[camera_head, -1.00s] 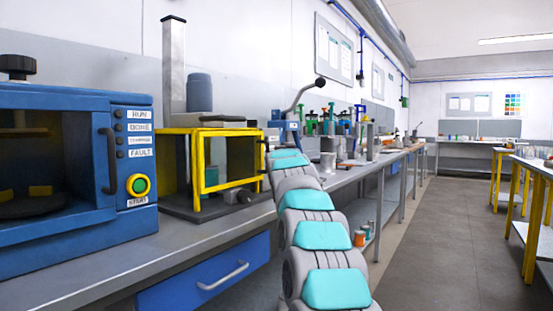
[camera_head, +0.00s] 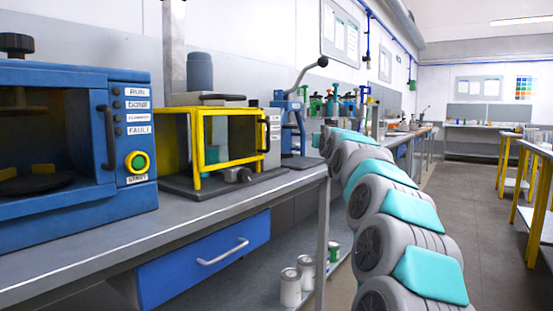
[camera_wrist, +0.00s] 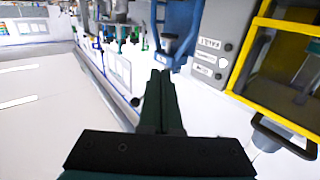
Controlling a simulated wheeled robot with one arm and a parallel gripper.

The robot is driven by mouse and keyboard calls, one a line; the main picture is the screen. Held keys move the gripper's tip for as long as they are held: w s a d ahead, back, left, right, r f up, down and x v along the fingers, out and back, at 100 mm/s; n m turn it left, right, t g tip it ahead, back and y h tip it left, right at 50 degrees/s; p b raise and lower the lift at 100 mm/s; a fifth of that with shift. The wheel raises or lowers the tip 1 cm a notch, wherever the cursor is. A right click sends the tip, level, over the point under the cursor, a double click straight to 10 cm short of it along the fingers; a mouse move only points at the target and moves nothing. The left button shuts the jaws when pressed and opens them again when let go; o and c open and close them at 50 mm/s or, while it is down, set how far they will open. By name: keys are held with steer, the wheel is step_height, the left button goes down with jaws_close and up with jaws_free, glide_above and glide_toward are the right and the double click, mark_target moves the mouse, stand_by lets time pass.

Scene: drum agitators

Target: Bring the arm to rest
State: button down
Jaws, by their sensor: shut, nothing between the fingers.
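My arm, grey with teal pads, stretches along the right of the bench in the head view, and its far end is out of clear sight there. My gripper (camera_wrist: 159,78) shows in the wrist view as two dark fingers lying together, shut and empty. In the wrist view the fingers point toward a blue lever press (camera_wrist: 180,30), apart from it as far as I can tell. The yellow-framed machine (camera_wrist: 285,65) is to the right of the fingers.
The blue machine (camera_head: 75,160) and the yellow-framed machine (camera_head: 225,145) stand on the grey bench (camera_head: 150,235). The lever press (camera_head: 290,130) stands behind them. Cans (camera_head: 291,287) sit on the shelf below. The aisle floor (camera_head: 480,215) at right is clear.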

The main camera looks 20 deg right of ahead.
steer(key=s+a+f+n+g+y, duration=0.2)
steer(key=s+a+f+g+y, duration=0.3)
steer(key=a+f, duration=0.85)
steer(key=s+a+f+n+g, duration=0.2)
steer(key=s+a+f+g, duration=0.1)
steer(key=s+a+f, duration=0.75)
steer(key=s+f+g, duration=0.3)
steer(key=s+f, duration=0.3)
steer(key=s, duration=0.8)
steer(key=s+a+f+g, duration=0.1)
steer(key=s+f+g, duration=0.3)
steer(key=s, duration=1)
steer(key=s+a+f+m+g, duration=0.1)
steer(key=s+f+g, duration=0.3)
steer(key=s+f, duration=0.6)
steer(key=s, duration=0.5)
steer(key=shift+a, duration=0.15)
steer(key=c, duration=1.6)
jaws_free()
